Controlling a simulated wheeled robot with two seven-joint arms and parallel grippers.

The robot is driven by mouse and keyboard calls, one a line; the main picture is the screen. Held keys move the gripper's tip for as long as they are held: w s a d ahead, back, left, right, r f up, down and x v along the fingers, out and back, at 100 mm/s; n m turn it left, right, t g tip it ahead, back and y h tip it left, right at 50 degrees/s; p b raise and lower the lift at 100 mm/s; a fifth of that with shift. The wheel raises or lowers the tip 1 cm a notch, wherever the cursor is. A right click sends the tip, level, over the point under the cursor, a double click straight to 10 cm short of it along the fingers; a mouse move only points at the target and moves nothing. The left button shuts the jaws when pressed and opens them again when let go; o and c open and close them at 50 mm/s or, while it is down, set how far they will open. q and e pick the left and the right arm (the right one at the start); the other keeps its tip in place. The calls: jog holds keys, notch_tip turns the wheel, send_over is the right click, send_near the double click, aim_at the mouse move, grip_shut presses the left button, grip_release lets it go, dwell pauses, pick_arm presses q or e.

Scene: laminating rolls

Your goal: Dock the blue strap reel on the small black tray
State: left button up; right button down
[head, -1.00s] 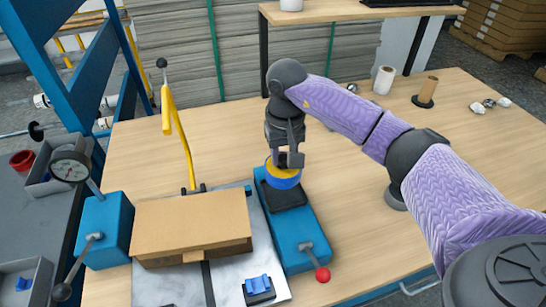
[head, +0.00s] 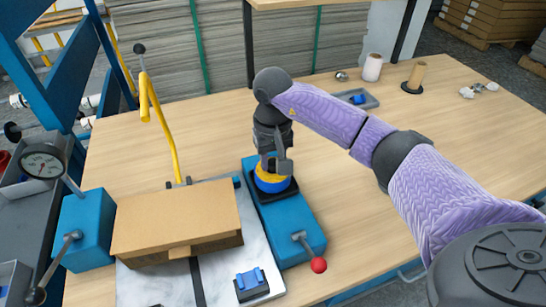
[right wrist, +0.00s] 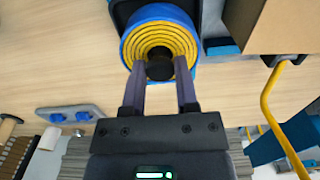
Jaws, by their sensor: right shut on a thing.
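The blue strap reel (head: 271,184), with yellow coils on its upper side, is at the small black tray (head: 292,194) on the blue base. In the head view the reel sits within the tray's outline, looking low and about level; whether it rests on the tray's floor is hidden. My right gripper (head: 275,165) points down and is shut on the reel. In the right wrist view, the fingers (right wrist: 160,72) lie either side of a black hub at the yellow coils of the reel (right wrist: 133,43). My left gripper is out of view.
A cardboard box (head: 175,222) lies on a metal plate left of the blue base. A red-knobbed lever (head: 318,265) stands at the base's front. A yellow lever (head: 158,115) rises behind the box. A grey tray (head: 368,104) and rolls lie behind right.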

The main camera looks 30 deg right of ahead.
aim_at(273, 162)
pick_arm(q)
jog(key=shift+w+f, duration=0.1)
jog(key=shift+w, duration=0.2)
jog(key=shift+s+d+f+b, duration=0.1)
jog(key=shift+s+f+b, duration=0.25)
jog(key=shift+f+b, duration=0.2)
pick_arm(e)
jog(key=shift+f, duration=0.55)
jog(key=c, duration=0.7)
grip_release()
jog(key=shift+o, duration=0.2)
pick_arm(q)
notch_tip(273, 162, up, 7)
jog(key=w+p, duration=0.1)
jog(key=p, duration=0.6)
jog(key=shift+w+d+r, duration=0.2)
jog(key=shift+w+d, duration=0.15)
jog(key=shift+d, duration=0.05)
pick_arm(e)
notch_tip(273, 162, up, 11)
